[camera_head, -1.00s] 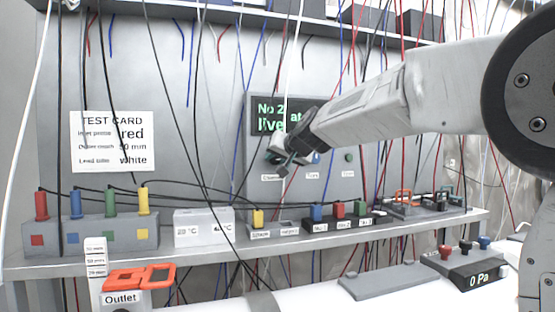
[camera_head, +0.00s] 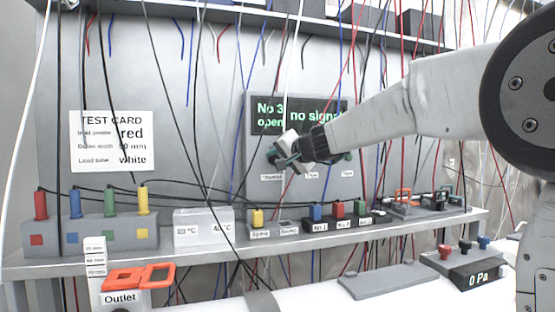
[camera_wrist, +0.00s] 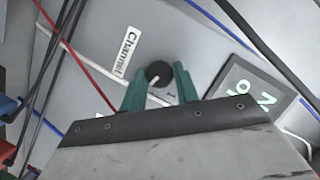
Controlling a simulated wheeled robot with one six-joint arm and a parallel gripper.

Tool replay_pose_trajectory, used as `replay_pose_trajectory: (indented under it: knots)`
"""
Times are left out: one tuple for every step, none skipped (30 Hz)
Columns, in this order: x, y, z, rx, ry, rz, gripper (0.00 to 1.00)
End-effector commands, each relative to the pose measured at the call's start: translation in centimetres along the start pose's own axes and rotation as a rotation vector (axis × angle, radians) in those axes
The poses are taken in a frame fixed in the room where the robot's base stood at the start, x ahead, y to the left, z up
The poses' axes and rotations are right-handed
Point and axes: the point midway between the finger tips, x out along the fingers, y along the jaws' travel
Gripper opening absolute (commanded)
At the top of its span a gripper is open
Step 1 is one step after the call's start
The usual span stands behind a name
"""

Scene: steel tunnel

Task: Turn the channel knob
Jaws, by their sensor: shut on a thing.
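The channel knob (camera_wrist: 158,73) is a dark round knob with a pale pointer line, beside a label reading "Channel" in the wrist view. My gripper (camera_wrist: 160,84) has its two green fingers on either side of the knob, shut on it. In the head view my gripper (camera_head: 283,158) is at the left of the grey panel (camera_head: 256,187) and mostly hides the knob. The display (camera_head: 300,115) above reads "No 3 open" and "no signal". A "Channel" label (camera_head: 272,177) sits below the gripper.
Many hanging cables cross in front of the panel. A test card (camera_head: 112,141) hangs at left.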

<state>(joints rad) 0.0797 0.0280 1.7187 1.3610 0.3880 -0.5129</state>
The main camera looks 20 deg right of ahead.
Motion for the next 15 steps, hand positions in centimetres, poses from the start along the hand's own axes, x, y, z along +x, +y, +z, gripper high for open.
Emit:
replay_pose_trajectory:
  knots:
    - [0.02,0.12,0.06,0.032,-0.002,-0.012,0.08]
    - [0.02,0.13,0.06,0.050,-0.001,-0.019,0.08]
    - [0.02,0.14,0.05,0.073,-0.001,-0.029,0.08]
    - [0.01,0.14,0.04,0.089,-0.001,-0.036,0.08]
    - [0.01,0.14,0.05,0.105,-0.001,-0.043,0.08]
    - [0.01,0.16,0.05,0.123,-0.002,-0.050,0.08]
    - [0.01,0.18,0.05,0.137,-0.001,-0.056,0.08]
    - [0.01,0.20,0.05,0.149,-0.001,-0.060,0.08]
    - [0.02,0.21,0.06,0.163,-0.001,-0.066,0.08]
    - [0.02,0.22,0.06,0.173,-0.001,-0.070,0.08]
    - [0.02,0.22,0.07,0.182,-0.001,-0.074,0.08]
    - [0.02,0.23,0.09,0.191,-0.002,-0.078,0.08]
    - [0.02,0.23,0.09,0.197,-0.002,-0.081,0.07]
    - [0.02,0.22,0.10,0.203,-0.002,-0.083,0.07]
    - [0.02,0.22,0.10,0.208,-0.002,-0.086,0.07]
